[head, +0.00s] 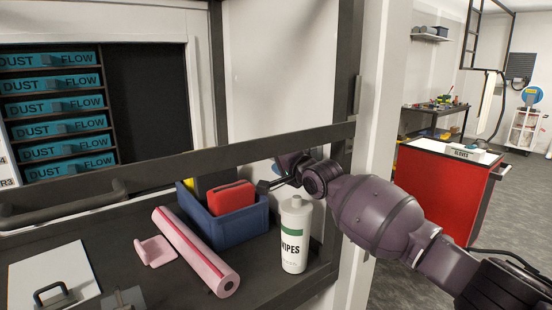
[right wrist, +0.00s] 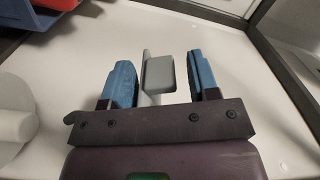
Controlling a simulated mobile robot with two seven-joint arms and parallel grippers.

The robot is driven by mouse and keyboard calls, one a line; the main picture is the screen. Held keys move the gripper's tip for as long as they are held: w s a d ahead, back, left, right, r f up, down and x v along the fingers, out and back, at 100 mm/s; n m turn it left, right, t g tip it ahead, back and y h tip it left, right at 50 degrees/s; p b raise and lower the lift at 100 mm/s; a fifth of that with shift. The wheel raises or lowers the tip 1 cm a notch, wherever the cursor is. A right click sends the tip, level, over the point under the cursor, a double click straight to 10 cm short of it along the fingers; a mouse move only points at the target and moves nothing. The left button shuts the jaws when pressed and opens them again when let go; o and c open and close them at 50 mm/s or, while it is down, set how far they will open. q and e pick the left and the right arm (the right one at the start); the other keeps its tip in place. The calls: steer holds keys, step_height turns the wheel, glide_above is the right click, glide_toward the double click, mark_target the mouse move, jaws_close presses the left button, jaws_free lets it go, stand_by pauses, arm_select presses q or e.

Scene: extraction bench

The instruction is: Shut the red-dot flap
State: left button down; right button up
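No red dot shows in either view, so I cannot tell which part is the red-dot flap. My right gripper (right wrist: 162,82) is open, with its blue fingers on either side of a small grey block (right wrist: 160,73) on a thin grey plate. Gaps show between the block and both fingers. In the head view my right gripper (head: 277,172) is partly hidden by the dark crossbar, above the blue bin and beside the wipes canister. A white panel with a dark handle (head: 28,272) lies at the front left of the bench. My left gripper is out of view.
The blue bin (head: 240,227) holds a red item. The wipes canister (head: 295,240) stands right of it; a pink roll (head: 195,250) and pink holder (head: 155,251) lie left. A red cabinet (head: 440,190) stands beyond.

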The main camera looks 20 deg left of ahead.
jaws_close()
steer(key=shift+f+n, duration=0.15)
steer(key=shift+n, duration=0.15)
stand_by(0.5)
steer(key=n, duration=0.1)
steer(key=f+n, duration=0.1)
steer(key=w+f+n, duration=0.1)
steer(key=shift+d, duration=0.35)
steer(key=shift+w+d+f+n, duration=0.25)
steer(key=shift+f+n, duration=0.25)
steer(key=shift+n, duration=0.35)
steer(key=shift+w+d+f+n, duration=0.15)
steer(key=shift+w+f+n, duration=0.25)
steer(key=shift+n, duration=0.45)
steer(key=shift+s, duration=0.1)
steer(key=shift+o, duration=0.3)
jaws_free()
steer(key=shift+s+f, duration=0.1)
